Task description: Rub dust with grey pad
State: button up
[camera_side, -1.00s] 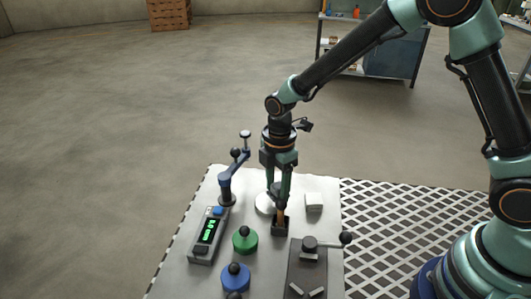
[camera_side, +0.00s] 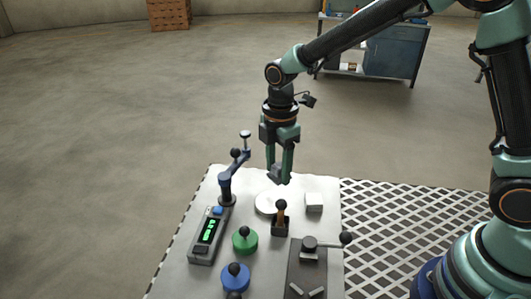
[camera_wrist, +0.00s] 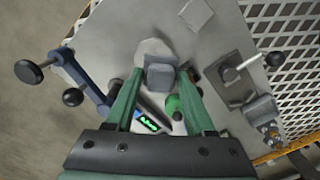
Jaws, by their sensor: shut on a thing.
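My gripper (camera_side: 279,178) hangs upright above the light work plate, near the white round patch. In the wrist view my gripper (camera_wrist: 156,88) is shut on the grey pad (camera_wrist: 161,74), a dark grey block between the green fingers. The pad is small and hard to make out between the fingertips in the side view (camera_side: 279,172). A pale round patch (camera_side: 264,203) lies on the plate below; it also shows beyond the pad in the wrist view (camera_wrist: 153,48), partly hidden. I cannot tell whether it is the dust.
A black holder (camera_side: 280,228) with a brown handle stands near the patch. A white block (camera_side: 314,201) is to the right, a blue crank (camera_side: 227,186) to the left. A green-lit panel (camera_side: 208,235), green knob (camera_side: 245,240), blue knob (camera_side: 236,276) and lever plate (camera_side: 308,268) stand nearer.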

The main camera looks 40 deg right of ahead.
aim_at(262, 201)
jog(key=shift+s, duration=0.15)
jog(key=shift+f, duration=4.05)
jog(key=shift+w+a, duration=0.6)
jog(key=shift+c, duration=0.6)
jog(key=shift+w+a, duration=0.75)
jog(key=shift+a, duration=0.05)
jog(key=shift+s+d, duration=1.35)
jog(key=shift+d, duration=0.05)
jog(key=shift+r, duration=4.05)
